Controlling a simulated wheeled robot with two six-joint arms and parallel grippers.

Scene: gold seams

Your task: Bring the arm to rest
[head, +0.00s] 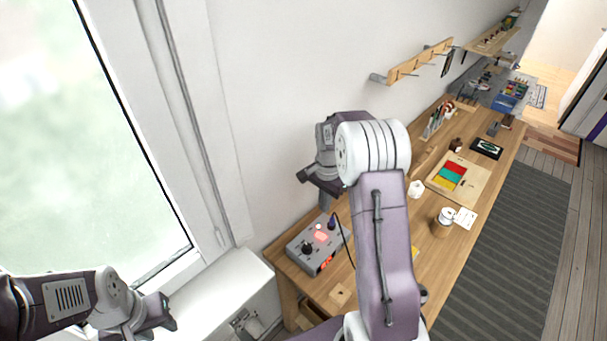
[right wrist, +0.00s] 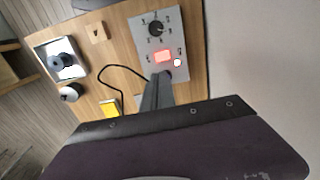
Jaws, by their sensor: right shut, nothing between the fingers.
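My right arm rises in the middle of the head view and bends over the workbench (head: 345,274). Its gripper (head: 324,203) points down near the wall, above the grey control box (head: 307,254). In the right wrist view the fingers of this gripper (right wrist: 158,88) are together and hold nothing; the same box (right wrist: 150,30) lies beyond them, with a dark knob and a lit red panel. My left gripper (head: 170,312) is at the lower left, by the white window sill (head: 222,290); its finger gap is not clear.
A dark cable runs from the box area. Along the bench are a white-topped jar (head: 441,222), a wooden board with coloured panels (head: 474,187), a dark tablet (head: 487,148) and a blue container (head: 504,103). A wooden peg rail (head: 420,62) is on the wall. The striped rug (head: 510,240) is clear.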

